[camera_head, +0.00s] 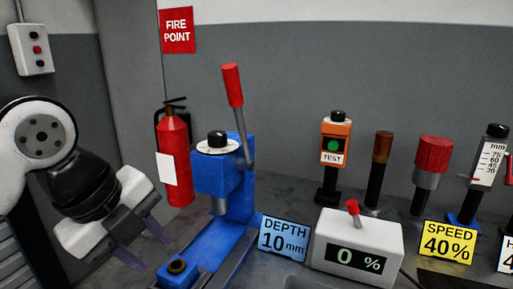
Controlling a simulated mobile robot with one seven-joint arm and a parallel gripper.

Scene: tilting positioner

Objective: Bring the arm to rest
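My arm comes in from the left edge of the camera_head view, with a white joint and a black wrist. My gripper (154,253) hangs at its end and points down and to the right. Its two purple-grey fingers are apart, and nothing shows between them. It is left of the blue press (238,190) and above and left of a small blue block (178,275) with a dark ring on top. I cannot tell the exact height of the fingertips above the bench.
The press has a red-tipped lever (232,85). To its right stand a depth sign (284,238), a white readout box (357,245) showing 0 %, an orange test button (335,143) and a yellow speed sign (447,242). A fire extinguisher (175,150) is behind my gripper.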

